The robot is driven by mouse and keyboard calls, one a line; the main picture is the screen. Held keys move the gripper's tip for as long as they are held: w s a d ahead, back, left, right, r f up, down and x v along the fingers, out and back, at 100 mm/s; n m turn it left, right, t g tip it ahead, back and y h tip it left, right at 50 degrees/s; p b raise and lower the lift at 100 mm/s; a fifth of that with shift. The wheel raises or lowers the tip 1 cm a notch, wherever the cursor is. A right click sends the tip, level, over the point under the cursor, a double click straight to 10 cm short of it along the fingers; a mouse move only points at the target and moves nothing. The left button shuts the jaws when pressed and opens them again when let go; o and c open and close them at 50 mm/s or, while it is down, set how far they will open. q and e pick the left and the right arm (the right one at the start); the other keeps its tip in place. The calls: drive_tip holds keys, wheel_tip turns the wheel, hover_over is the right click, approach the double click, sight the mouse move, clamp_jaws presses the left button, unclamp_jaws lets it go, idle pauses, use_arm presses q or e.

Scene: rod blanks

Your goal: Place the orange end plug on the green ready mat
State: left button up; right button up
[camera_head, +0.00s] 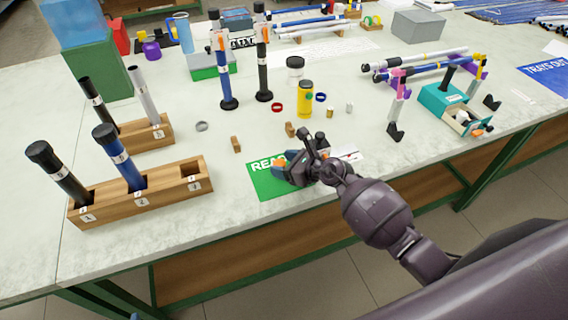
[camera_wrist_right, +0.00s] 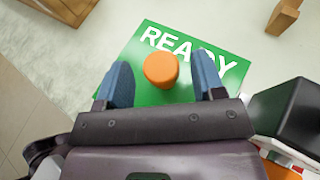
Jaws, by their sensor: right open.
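The orange end plug (camera_wrist_right: 161,68) stands on the green ready mat (camera_wrist_right: 150,97), partly over the white lettering, in the right wrist view. In the head view the plug (camera_head: 278,163) shows only as a small orange patch by the fingers, and the mat (camera_head: 266,186) lies near the table's front edge. My right gripper (camera_wrist_right: 160,80) is open, with one blue finger on each side of the plug. Gaps show between the plug and both fingers. In the head view my right gripper (camera_head: 284,166) is low over the mat and hides much of it. My left gripper is not in view.
Wooden rod rack (camera_head: 155,203) with dark and blue rods stands left of the mat. Small wooden blocks (camera_head: 236,145) lie behind the mat. A yellow bottle (camera_head: 305,100) stands farther back. A teal box (camera_head: 447,104) is at the right. Bare table lies between rack and mat.

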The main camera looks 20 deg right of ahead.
drive_tip(key=v, duration=1.1)
drive_tip(key=shift+s+d+p, duration=0.15)
drive_tip(key=shift+s+p, duration=0.15)
drive_tip(key=shift+p, duration=0.1)
drive_tip(key=s+d+f+n+h, duration=0.1)
drive_tip(key=s+f+n+h, duration=0.3)
drive_tip(key=s+n, duration=0.5)
drive_tip(key=s+d+f+n+h, duration=0.1)
drive_tip(key=s+f+n+h, duration=0.3)
drive_tip(key=s+n, duration=0.5)
drive_tip(key=shift+s+f+n+t, duration=0.2)
drive_tip(key=shift+f+n+t, duration=0.2)
drive_tip(key=shift+n, duration=5.4)
